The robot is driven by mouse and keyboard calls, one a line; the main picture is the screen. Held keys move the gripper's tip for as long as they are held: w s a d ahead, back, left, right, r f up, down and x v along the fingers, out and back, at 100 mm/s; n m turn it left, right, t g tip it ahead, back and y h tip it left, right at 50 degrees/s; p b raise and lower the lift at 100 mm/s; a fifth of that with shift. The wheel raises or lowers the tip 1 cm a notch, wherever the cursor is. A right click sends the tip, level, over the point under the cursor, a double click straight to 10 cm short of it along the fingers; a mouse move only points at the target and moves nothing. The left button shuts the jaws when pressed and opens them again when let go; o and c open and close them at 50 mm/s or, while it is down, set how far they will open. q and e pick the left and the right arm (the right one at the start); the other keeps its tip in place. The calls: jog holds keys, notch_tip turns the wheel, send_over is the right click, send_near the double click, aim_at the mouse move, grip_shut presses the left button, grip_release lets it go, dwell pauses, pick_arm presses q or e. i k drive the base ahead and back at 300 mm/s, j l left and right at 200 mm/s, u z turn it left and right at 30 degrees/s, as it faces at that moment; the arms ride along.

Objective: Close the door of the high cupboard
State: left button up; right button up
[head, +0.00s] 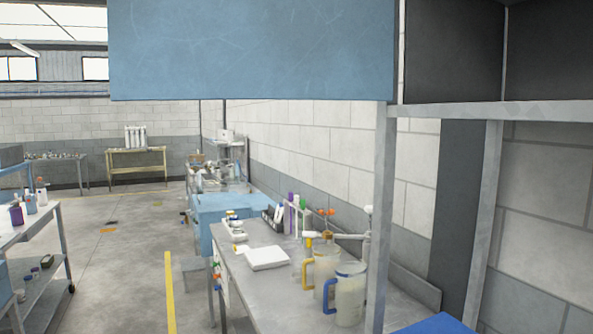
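The blue door (250,50) of the high cupboard fills the top of the head view and stands open, swung out to the left. The cupboard (455,50) is at the top right; its dark inside shows and looks empty where visible. Its upper parts are cut off by the frame's edge. No handle shows on the visible part of the door. Neither of my grippers is in view.
Below the door a metal workbench (285,291) holds jugs (350,297), a white tray (267,257) and several bottles. A grey upright post (381,220) supports the cupboard.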

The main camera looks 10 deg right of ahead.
aim_at(178, 50)
jog(key=i+j, duration=0.75)
jog(key=i, duration=0.15)
jog(key=i+j, duration=0.75)
jog(key=i, duration=0.2)
jog(key=i+j, duration=0.75)
jog(key=i, duration=0.15)
jog(key=z, duration=3.45)
